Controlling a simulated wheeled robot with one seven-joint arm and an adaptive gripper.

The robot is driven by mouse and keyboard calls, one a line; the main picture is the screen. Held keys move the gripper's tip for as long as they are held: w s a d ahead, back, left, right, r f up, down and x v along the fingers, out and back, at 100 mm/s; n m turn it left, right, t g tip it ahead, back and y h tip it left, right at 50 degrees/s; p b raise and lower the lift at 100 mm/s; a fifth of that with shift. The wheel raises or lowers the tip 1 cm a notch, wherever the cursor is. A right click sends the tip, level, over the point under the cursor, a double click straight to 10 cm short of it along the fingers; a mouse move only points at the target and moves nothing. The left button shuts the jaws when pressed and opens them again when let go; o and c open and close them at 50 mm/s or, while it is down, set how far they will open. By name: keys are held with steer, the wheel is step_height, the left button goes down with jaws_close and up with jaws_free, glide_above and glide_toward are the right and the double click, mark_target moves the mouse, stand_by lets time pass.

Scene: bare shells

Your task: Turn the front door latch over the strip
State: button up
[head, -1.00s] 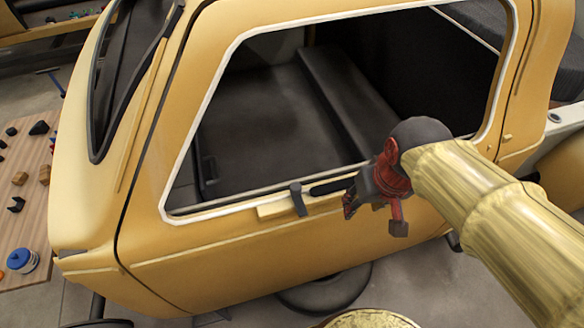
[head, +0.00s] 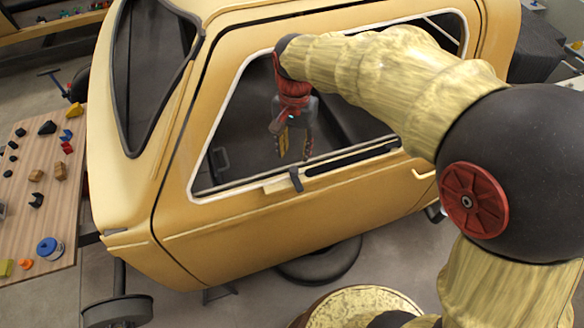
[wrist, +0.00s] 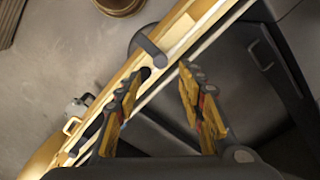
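The front door latch is a small dark grey lever (head: 296,180) on the sill below the window of the yellow door (head: 250,235). It stands crosswise to the sill, at the left end of a long black strip (head: 352,160). The latch also shows in the wrist view (wrist: 150,48), just beyond my fingertips. My gripper (head: 293,152) points down at the window opening, above and behind the latch in the head view. In the wrist view its two yellow-padded fingers (wrist: 160,72) are apart with nothing between them. I see no contact with the latch.
The white-edged window frame (head: 228,110) surrounds the opening, with the dark cabin inside. A door handle (head: 424,174) is to the right. A wooden board (head: 40,200) with small parts and a blue-lidded jar (head: 50,249) lies at the left. A dark wheel (head: 320,262) lies under the car.

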mark_target(294, 169)
steer(key=shift+w+f, duration=0.1)
steer(key=shift+f, duration=0.2)
steer(key=shift+f+p, duration=0.7)
steer(key=shift+f, duration=2.85)
steer(key=shift+a, duration=0.1)
steer(key=shift+c, duration=1.4)
jaws_close()
